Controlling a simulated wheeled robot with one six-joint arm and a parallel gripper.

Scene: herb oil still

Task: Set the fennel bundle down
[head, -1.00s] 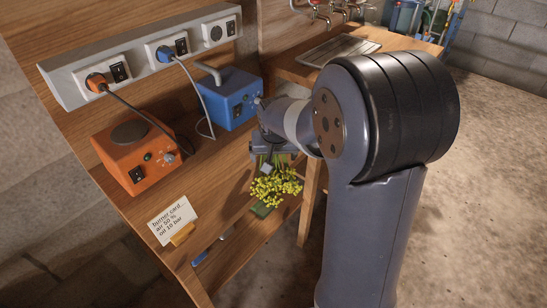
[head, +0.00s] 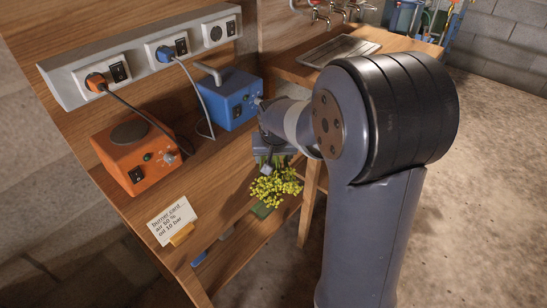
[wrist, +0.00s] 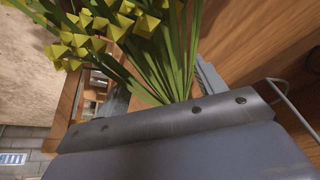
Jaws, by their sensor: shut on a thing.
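The fennel bundle shows yellow flower heads (head: 275,186) just below my gripper (head: 268,165) in the head view. In the wrist view its green stems (wrist: 165,50) run down to the jaws and its yellow heads (wrist: 80,35) spread to the upper left. My gripper is shut on the stems, beyond the bench's right front edge. My arm hides part of the grip. Whether the bundle touches anything beneath it cannot be told.
A green flat thing (head: 262,210) lies below the bundle. On the wooden bench (head: 205,180) stand an orange unit (head: 138,155), a blue unit (head: 228,98) and a burner card (head: 170,220). A blue-handled thing (head: 200,258) lies on the lower shelf. A sink bench (head: 340,50) stands behind.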

